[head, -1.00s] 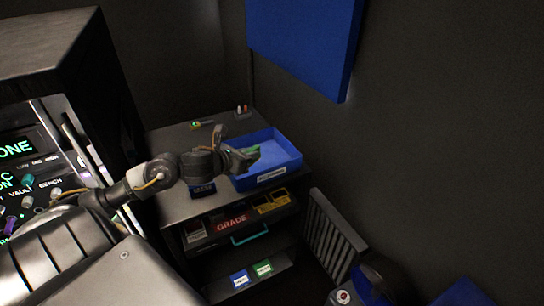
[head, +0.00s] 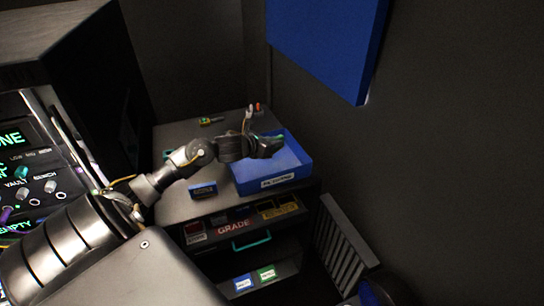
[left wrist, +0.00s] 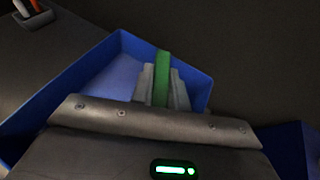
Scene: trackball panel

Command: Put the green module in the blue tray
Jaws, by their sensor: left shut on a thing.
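The blue tray (head: 292,178) stands on the dark bench top; its walls also show in the left wrist view (left wrist: 70,88). My left gripper (head: 272,145) is over the tray, reaching in from the left. In the left wrist view, its two grey fingers (left wrist: 161,85) are shut on the green module (left wrist: 162,66), a narrow upright green strip between them. In the head view only a little green shows at the fingertips. I cannot tell whether the module touches the tray floor. My right gripper is not in view.
A small blue labelled box (head: 203,190) sits left of the tray. Small items (head: 211,121) lie at the bench's back. A drawer marked GRADE (head: 234,227) is below. A control panel (head: 40,185) stands at left, and a blue wall panel (head: 325,45) hangs above right.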

